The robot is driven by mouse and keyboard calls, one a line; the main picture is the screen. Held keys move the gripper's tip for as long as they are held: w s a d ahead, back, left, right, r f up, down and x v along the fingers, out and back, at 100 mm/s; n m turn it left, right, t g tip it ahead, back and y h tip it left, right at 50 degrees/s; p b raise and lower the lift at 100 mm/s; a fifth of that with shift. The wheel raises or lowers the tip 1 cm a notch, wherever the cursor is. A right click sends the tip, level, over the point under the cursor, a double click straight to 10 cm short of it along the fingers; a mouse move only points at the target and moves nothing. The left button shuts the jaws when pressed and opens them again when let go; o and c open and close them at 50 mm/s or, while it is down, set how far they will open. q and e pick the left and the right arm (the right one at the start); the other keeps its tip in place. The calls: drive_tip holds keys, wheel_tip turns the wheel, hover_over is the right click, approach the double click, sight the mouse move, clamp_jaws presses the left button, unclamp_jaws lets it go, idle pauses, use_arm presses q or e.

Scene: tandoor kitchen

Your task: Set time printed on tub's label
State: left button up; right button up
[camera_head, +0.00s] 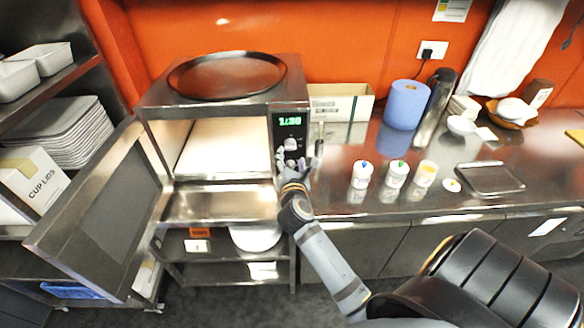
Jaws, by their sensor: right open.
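The microwave (224,108) stands on a steel shelf unit with its door (95,205) swung open to the left. Its cavity looks empty. The green display (290,121) appears to read 1:30. Knobs and buttons (291,144) lie below it on the control panel. My right gripper (297,163) is open in front of the lower panel and hides part of it; I cannot tell whether it touches. Three white tubs stand on the counter, with a blue mark (362,175), a green mark (396,175) and an orange top (425,174). Their label print is too small to read. My left gripper is out of view.
A round dark tray (226,75) lies on top of the microwave. A cardboard box (341,103), a blue paper roll (405,105) and a dark flask (434,105) stand behind the tubs. A metal tray (489,178) lies right. The counter between the panel and tubs is clear.

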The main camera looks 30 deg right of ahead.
drive_tip(key=v, duration=0.6)
drive_tip(key=shift+s, duration=0.3)
